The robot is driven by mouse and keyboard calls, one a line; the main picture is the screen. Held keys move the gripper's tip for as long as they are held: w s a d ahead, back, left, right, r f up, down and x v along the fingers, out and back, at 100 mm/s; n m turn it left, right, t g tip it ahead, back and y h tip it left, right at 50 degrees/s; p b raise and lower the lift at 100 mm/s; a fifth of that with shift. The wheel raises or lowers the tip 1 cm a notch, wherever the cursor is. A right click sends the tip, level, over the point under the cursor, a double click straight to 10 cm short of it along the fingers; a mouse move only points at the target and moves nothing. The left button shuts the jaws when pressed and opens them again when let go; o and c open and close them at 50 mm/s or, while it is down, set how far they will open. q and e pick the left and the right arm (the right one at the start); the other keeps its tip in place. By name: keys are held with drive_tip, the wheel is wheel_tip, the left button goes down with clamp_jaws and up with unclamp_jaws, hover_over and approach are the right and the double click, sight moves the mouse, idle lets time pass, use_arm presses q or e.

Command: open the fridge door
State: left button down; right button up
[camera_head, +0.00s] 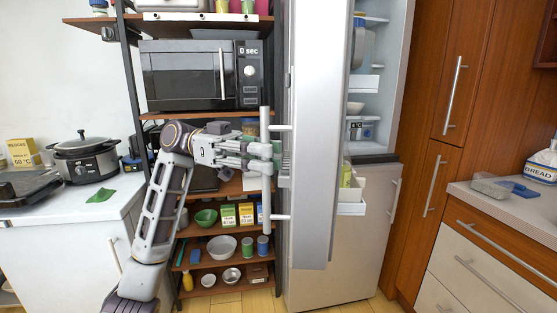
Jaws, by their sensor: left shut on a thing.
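The fridge (340,250) stands in the middle of the view. Its tall upper door (319,130) is swung open toward me, and shelves inside (367,90) show to the right of it. A long vertical bar handle (265,190) sits on the left face of the door. My left gripper (267,157) reaches in from the left and is shut on the handle at about its middle. The fingertips are partly hidden around the bar. My right gripper is not in view. The lower fridge door has its own handle (395,200) and is closed.
A shelf rack (130,60) with a microwave (200,75), bowls and boxes stands left of the fridge, behind my arm. A white counter (85,208) with a slow cooker (85,158) is at far left. Wooden cabinets (440,110) and a drawer counter (500,210) stand at right.

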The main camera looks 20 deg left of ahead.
use_arm(q)
drive_tip(key=shift+s+a, duration=0.15)
drive_tip(key=shift+a, duration=0.4)
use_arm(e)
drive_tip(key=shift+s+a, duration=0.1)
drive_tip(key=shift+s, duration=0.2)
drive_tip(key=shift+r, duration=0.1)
use_arm(q)
drive_tip(key=c, duration=1.5)
unclamp_jaws()
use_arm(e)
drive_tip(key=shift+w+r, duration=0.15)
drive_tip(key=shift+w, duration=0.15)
use_arm(q)
drive_tip(key=shift+o, duration=0.2)
drive_tip(key=shift+a, duration=0.1)
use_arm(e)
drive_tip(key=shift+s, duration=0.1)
use_arm(q)
drive_tip(key=w+a, duration=0.1)
drive_tip(key=a, duration=1)
drive_tip(key=shift+w+a, duration=0.35)
drive_tip(key=shift+w, duration=0.05)
drive_tip(key=shift+d+f, duration=0.1)
drive_tip(key=shift+f, duration=0.05)
